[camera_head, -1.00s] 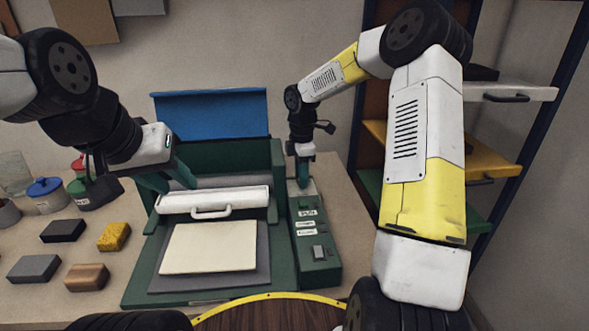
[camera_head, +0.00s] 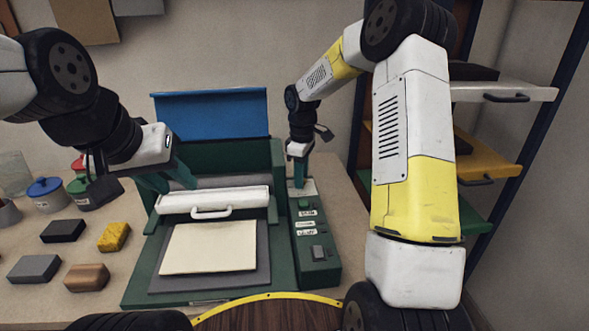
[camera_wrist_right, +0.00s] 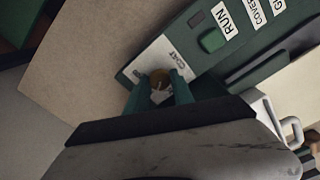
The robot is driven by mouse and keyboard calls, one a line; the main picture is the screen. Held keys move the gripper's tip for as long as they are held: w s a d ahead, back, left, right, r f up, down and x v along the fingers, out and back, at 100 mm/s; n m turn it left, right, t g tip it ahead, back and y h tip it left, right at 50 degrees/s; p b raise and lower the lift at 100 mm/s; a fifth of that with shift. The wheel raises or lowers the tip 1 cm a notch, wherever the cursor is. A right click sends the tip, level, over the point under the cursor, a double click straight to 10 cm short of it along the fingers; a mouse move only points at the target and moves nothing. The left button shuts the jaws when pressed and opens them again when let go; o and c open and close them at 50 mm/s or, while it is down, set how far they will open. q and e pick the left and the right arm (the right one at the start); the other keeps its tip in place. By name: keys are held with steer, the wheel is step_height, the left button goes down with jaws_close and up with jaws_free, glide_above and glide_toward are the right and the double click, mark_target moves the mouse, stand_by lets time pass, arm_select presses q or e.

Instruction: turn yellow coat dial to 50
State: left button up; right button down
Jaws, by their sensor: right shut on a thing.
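The yellow coat dial (camera_wrist_right: 160,83) is a small round knob on a light plate marked COAT in the right wrist view. My right gripper (camera_wrist_right: 160,92) has its green fingers on both sides of the dial and is shut on it. In the head view the right gripper (camera_head: 299,178) points down at the far end of the control panel (camera_head: 316,273), and the dial is hidden there. The dial's exact setting is not readable. My left gripper (camera_head: 172,183) is over the left part of the green machine; its jaw state is unclear.
The green machine has a raised blue lid (camera_head: 211,117), a white bar with a handle (camera_head: 212,199) and a cream sheet (camera_head: 209,248). The panel carries a green RUN button (camera_wrist_right: 212,40). Several blocks and jars stand left. Shelves (camera_head: 490,165) stand right.

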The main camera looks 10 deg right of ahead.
stand_by(0.4)
steer(key=c, duration=1.1)
jaws_free()
step_height(320, 180, up, 8)
steer(key=shift+f, duration=0.1)
